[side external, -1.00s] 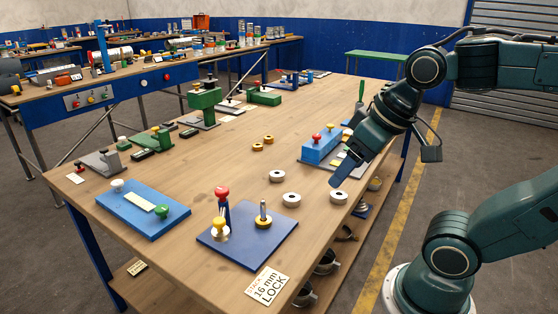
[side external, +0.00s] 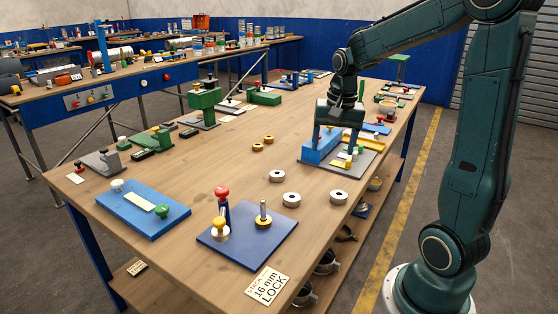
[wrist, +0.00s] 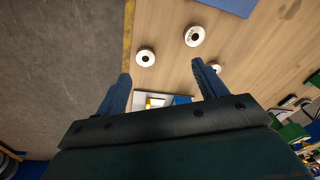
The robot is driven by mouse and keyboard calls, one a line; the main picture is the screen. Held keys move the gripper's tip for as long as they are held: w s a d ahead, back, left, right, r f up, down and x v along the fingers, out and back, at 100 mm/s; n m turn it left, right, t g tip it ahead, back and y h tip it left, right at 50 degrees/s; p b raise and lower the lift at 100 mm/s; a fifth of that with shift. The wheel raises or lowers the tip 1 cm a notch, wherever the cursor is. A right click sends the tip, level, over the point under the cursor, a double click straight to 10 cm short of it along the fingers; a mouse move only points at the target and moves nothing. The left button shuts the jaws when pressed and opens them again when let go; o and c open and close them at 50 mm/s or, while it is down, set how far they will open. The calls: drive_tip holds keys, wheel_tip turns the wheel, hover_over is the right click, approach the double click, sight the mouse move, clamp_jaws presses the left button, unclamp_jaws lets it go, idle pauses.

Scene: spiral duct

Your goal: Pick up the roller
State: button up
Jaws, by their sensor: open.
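Three silver ring-shaped rollers with dark centres lie flat on the table: a right one (side external: 338,197), a middle one (side external: 291,199) and a left one (side external: 277,176). I cannot tell which one the task means. In the wrist view, one roller (wrist: 145,57) lies near the table edge, another (wrist: 194,36) lies farther up, and a third (wrist: 215,67) is partly hidden beside the right finger. My gripper (side external: 336,148) is open, fingers pointing down, over the blue block fixture, apart from the rollers. Its two fingers (wrist: 160,72) show empty in the wrist view.
A blue block (side external: 320,146) on a grey plate stands under my gripper. A dark blue plate (side external: 262,250) at the front carries a red knob, a yellow-topped piece and an upright pin. Two brass rings (side external: 263,144) lie behind the rollers. The table around the rollers is clear.

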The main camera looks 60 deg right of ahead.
drive_tip(key=d+f+m+g, duration=0.1)
drive_tip(key=d+f+m, duration=0.3)
drive_tip(key=d, duration=0.5)
drive_tip(key=shift+f+y, duration=0.4)
drive_tip(key=shift+f, duration=0.55)
drive_tip(key=shift+s, duration=0.1)
hover_over(340, 191)
drive_tip(key=a, duration=0.1)
drive_tip(key=shift+s+a+f, duration=0.1)
drive_tip(key=shift+s+f, duration=0.05)
drive_tip(key=shift+f, duration=4.2)
drive_tip(key=shift+f, duration=0.1)
drive_tip(key=shift+a+f, duration=0.15)
drive_tip(key=shift+f, duration=2.3)
drive_tip(key=c, duration=1.2)
drive_tip(key=shift+o, duration=0.2)
